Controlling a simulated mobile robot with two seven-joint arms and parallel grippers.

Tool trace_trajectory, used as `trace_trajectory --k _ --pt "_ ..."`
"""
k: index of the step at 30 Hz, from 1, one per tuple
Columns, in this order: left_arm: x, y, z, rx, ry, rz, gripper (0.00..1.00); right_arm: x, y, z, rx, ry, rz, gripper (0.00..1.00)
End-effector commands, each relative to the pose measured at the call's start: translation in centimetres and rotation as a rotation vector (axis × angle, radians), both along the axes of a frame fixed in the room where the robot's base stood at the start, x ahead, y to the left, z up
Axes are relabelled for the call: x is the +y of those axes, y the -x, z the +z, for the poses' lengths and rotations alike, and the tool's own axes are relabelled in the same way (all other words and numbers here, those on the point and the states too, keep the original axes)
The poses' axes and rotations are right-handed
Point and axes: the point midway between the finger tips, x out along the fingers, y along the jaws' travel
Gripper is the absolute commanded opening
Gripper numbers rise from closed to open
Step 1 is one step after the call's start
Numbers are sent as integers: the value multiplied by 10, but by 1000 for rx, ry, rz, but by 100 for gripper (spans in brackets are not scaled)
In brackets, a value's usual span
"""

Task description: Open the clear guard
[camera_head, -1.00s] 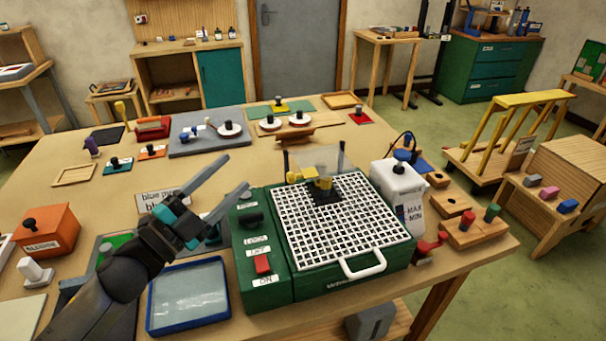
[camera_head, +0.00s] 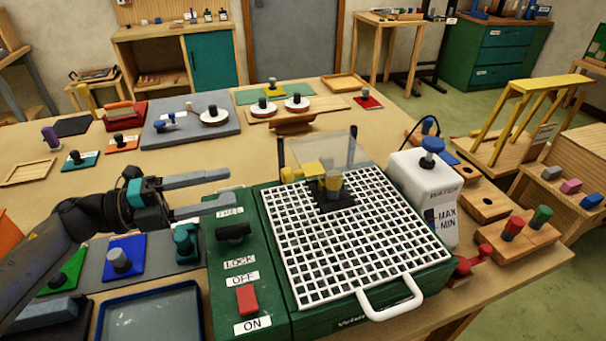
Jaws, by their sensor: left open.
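The clear guard (camera_head: 338,148) is a see-through plate at the back of the green grinder (camera_head: 235,275), between two dark posts. It lies at a slant above and behind the grinding head (camera_head: 333,184). A yellow piece (camera_head: 291,175) shows at its left end. I cannot tell how the guard is hinged. My left gripper (camera_head: 233,189) is open and empty, its two grey fingers pointing right. In the picture it is left of the guard and over the grinder's left edge, apart from the guard. My right gripper is not in view.
A white grid (camera_head: 300,270) with a white front handle (camera_head: 392,303) covers the grinder top. A white water tank (camera_head: 423,190) stands close on the right. The control side has a black lock knob (camera_head: 233,232) and a red switch (camera_head: 246,299). A blue-rimmed tray (camera_head: 150,292) is front left.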

Motion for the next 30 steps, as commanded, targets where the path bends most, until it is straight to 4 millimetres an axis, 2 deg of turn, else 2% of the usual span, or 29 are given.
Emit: trace_trajectory --k 5,18,24,30 --pt "-26 -6 4 -2 4 -4 62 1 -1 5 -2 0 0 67" --pt "-115 -30 3 -1 4 -3 62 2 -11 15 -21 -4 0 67" --pt "-137 -36 2 0 3 -1 62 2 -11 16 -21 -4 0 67" --pt "-144 -38 2 0 1 0 62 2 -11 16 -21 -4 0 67"
